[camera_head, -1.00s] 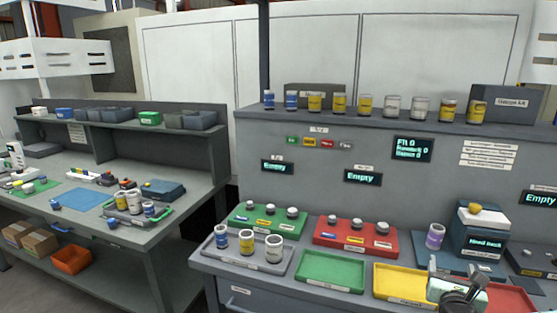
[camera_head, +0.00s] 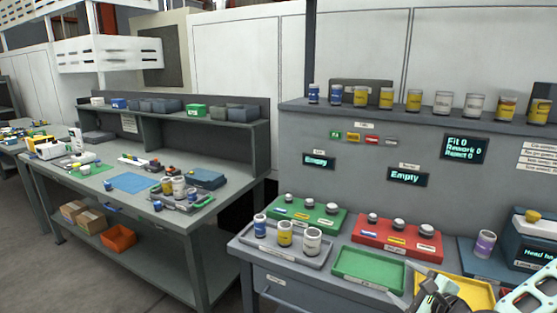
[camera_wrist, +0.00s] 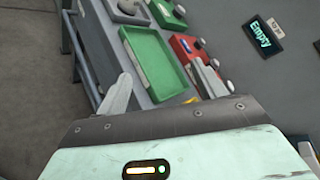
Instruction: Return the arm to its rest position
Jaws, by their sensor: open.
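My gripper (camera_wrist: 162,90) shows in the wrist view with its two light grey fingers spread apart and nothing between them. Beyond the fingers lie the empty green tray (camera_wrist: 158,62) and the red tray (camera_wrist: 186,48) of the bench. In the head view my arm is at the lower right corner, in front of the yellow tray (camera_head: 470,291) and partly covering it. The fingers cannot be made out clearly there.
The bench holds a grey tray (camera_head: 262,252) with several jars, a green tray (camera_head: 368,268), a red rack (camera_head: 397,234) and a purple-labelled jar (camera_head: 485,243). A shelf (camera_head: 400,112) with jars runs above. A second workbench (camera_head: 115,205) stands left, with open floor before it.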

